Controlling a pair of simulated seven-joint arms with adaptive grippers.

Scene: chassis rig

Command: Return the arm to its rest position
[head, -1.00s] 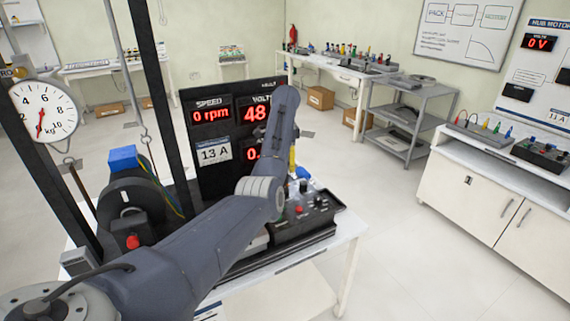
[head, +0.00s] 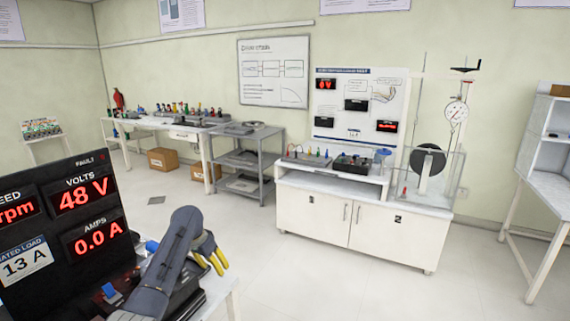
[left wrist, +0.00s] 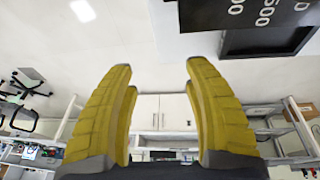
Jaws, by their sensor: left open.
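My left arm (head: 168,265) reaches up from the bottom of the head view, beside the rig's control box. My left gripper (head: 212,264), with yellow fingers, sits at its far end, near the right edge of the rig table. In the left wrist view the gripper (left wrist: 158,100) is open, its two yellow fingers wide apart with nothing between them. My right gripper is in neither view.
The black display panel (head: 65,225) stands close on the left, reading 48 V and 0.0 A. A white cabinet bench (head: 360,222) stands across the room, with a grey shelf cart (head: 245,160) left of it. Open floor lies between.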

